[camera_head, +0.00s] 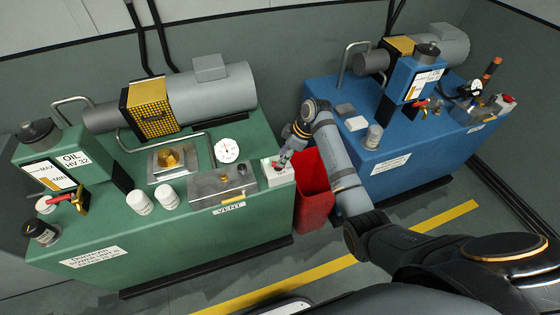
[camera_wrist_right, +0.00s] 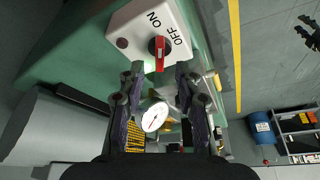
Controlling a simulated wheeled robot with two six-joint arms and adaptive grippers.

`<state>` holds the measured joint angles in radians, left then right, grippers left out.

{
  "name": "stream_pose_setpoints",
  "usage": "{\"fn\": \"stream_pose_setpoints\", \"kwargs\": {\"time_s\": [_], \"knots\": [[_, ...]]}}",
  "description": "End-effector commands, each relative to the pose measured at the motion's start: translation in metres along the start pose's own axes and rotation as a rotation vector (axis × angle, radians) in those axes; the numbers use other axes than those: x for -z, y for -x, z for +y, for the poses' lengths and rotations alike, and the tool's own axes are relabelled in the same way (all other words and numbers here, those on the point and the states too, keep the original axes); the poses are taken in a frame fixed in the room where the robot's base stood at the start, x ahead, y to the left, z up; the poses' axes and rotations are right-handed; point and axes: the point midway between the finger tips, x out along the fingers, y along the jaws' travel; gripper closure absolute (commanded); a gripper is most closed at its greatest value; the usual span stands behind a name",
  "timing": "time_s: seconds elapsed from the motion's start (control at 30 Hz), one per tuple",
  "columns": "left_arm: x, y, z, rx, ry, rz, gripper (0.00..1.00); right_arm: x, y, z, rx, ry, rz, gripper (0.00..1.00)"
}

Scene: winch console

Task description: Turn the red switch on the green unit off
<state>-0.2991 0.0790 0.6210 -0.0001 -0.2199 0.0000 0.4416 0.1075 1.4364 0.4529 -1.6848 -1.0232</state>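The green unit (camera_head: 200,245) stands on the left in the head view. At its right end is a small white switch box (camera_head: 281,176) with a red switch, partly hidden by my right gripper (camera_head: 288,156). In the right wrist view the white box (camera_wrist_right: 135,38) carries the words ON and OFF. Its red switch handle (camera_wrist_right: 160,55) on a black base stands upright in the picture; I cannot tell which word it marks. My right gripper (camera_wrist_right: 158,82) is open, its fingers either side of the handle's lower end and apparently short of it. My left gripper is out of view.
A dial gauge (camera_head: 227,150) and a grey valve block (camera_head: 222,186) stand left of the switch box. A red bin (camera_head: 312,195) stands between the green unit and a blue unit (camera_head: 420,150). Yellow-lined floor lies in front.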

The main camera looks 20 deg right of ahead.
Motion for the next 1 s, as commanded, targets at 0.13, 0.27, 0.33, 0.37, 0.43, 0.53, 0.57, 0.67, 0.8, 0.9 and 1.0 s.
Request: {"fn": "stream_pose_setpoints", "kwargs": {"time_s": [0.13, 0.27, 0.33, 0.37, 0.43, 0.53, 0.57, 0.67, 0.8, 0.9, 1.0], "knots": [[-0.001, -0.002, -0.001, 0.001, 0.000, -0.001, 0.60, 0.000, -0.024, -0.001, 0.002, -0.001, 0.000, 0.66], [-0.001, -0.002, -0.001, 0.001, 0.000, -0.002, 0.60, 0.000, -0.034, 0.000, 0.000, -0.001, -0.001, 0.66], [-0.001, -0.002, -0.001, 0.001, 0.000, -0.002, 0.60, 0.000, -0.036, 0.000, -0.002, -0.001, -0.001, 0.66], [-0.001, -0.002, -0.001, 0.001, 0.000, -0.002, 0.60, 0.000, -0.036, 0.000, -0.002, -0.001, -0.001, 0.66], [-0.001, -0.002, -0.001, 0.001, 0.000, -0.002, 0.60, 0.000, -0.036, 0.000, -0.002, -0.001, -0.001, 0.66], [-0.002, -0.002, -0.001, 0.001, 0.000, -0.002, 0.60, -0.001, -0.036, 0.000, -0.002, -0.001, -0.001, 0.66], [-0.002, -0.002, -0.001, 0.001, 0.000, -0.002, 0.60, -0.001, -0.036, 0.000, -0.002, -0.001, -0.001, 0.69], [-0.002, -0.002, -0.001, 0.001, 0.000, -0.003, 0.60, -0.001, -0.036, 0.000, -0.002, -0.001, -0.001, 0.82], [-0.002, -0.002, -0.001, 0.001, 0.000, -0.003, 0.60, -0.001, -0.036, 0.000, -0.001, -0.001, -0.001, 1.00], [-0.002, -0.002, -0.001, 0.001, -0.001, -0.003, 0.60, -0.001, -0.036, 0.000, -0.001, -0.001, -0.001, 1.00], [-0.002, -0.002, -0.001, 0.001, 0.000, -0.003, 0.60, -0.001, -0.036, 0.000, -0.001, -0.001, -0.001, 1.00]]}}
